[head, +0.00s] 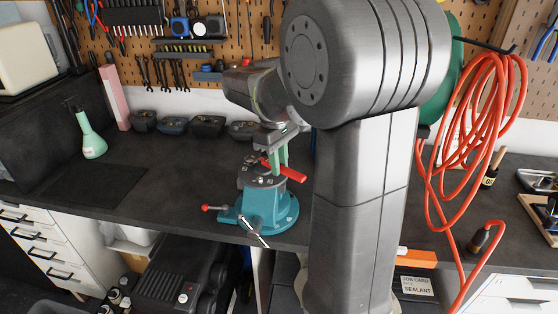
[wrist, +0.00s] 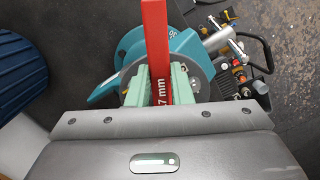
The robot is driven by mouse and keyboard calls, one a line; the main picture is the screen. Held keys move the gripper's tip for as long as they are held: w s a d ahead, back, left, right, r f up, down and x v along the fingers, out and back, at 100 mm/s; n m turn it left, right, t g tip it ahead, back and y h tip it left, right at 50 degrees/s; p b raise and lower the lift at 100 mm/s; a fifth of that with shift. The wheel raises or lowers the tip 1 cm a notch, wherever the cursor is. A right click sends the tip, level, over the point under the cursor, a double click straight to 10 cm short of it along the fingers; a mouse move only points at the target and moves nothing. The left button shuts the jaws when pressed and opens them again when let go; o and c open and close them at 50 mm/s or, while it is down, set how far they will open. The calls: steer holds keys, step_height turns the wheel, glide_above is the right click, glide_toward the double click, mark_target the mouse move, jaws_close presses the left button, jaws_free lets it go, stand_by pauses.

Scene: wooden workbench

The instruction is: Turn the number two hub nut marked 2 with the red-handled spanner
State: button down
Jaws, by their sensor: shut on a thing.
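My gripper (head: 279,158), with pale green fingers, is shut on the red-handled spanner (head: 293,173) above the teal vise. In the wrist view the red handle (wrist: 157,35) runs between the green fingers (wrist: 160,86), and the end of a size marking, "7 mm", shows on it. The grey round hub (head: 258,181) sits on top of the vise, with small nuts on its face. The numbers on the nuts are too small to read. The spanner's jaw end is hidden, so I cannot tell whether it is on a nut.
The teal vise (head: 262,208) stands at the bench's front edge, with a red-knobbed lever (head: 207,208) sticking out left. A green spray bottle (head: 90,137) and dark bins (head: 207,125) stand further back. A coiled orange hose (head: 490,100) hangs right. The bench left of the vise is mostly clear.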

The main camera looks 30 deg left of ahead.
steer(key=shift+f, duration=0.2)
steer(key=shift+w, duration=0.1)
steer(key=shift+w+n+p, duration=0.3)
steer(key=shift+w+n, duration=0.2)
steer(key=shift+n, duration=0.3)
steer(key=shift+w+d+f+n, duration=0.1)
steer(key=shift+w+n, duration=0.2)
steer(key=shift+n, duration=0.1)
steer(key=shift+w+f+n+p, duration=0.1)
steer(key=shift+w+n+p, duration=0.45)
steer(key=shift+w+n, duration=0.5)
steer(key=shift+s, duration=0.15)
steer(key=shift+n, duration=0.25)
